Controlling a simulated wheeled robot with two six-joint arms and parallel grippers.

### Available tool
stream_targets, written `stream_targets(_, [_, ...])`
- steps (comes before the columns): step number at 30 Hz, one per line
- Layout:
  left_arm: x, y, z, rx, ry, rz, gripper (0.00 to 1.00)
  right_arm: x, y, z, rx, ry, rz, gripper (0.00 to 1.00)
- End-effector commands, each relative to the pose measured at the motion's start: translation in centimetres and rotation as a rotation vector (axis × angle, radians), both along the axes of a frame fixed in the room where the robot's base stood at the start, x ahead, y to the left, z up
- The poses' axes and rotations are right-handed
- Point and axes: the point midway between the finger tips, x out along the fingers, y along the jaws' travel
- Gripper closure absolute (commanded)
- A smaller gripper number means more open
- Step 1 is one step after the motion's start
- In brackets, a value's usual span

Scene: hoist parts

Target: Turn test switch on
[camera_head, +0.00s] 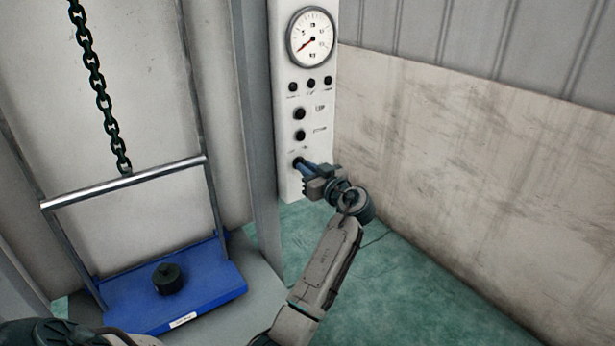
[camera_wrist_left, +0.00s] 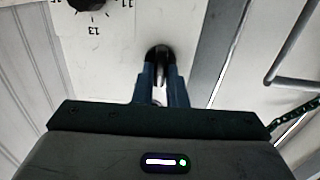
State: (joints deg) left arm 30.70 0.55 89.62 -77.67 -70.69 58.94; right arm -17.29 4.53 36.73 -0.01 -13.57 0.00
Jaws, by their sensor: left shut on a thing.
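In the left wrist view the switch (camera_wrist_left: 161,72) shows a dark round base and a light metal lever between the fingers. My left gripper (camera_head: 306,167) reaches the panel with its blue fingertips. In the left wrist view the fingers (camera_wrist_left: 161,92) stand on both sides of the lever, shut on it. I cannot tell the lever's position for sure. My right gripper is not in view.
The panel (camera_head: 287,185) carries a round gauge (camera_head: 312,37) and several black knobs above the switch. A grey post stands left of it. Further left, a chain (camera_head: 100,92) meets a metal bar over a blue platform (camera_head: 215,285) with a black weight (camera_head: 168,280). A wall stands right.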

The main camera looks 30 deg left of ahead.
Motion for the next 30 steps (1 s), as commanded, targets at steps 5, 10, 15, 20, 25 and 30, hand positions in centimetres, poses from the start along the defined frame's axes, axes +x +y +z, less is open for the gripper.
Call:
stream_targets(5, [0.06, -0.05, -0.23, 0.061, 0.151, 0.000, 1.00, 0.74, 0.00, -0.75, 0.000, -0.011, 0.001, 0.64])
stream_targets(10, [0.11, -0.07, -0.17, 0.116, 0.283, 0.000, 1.00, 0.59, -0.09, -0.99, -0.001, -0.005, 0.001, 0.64])
stream_targets(15, [0.13, -0.08, -0.15, 0.159, 0.389, 0.000, 1.00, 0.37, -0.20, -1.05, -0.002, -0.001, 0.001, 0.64])
stream_targets(20, [0.16, -0.09, -0.14, 0.188, 0.458, 0.000, 1.00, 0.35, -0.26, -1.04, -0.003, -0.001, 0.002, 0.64])
stream_targets(25, [0.18, -0.10, -0.15, 0.206, 0.502, 0.000, 1.00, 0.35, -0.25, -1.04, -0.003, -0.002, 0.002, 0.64])
stream_targets(30, [0.19, -0.11, -0.15, 0.212, 0.518, 0.000, 1.00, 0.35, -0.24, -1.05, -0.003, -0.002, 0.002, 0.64])
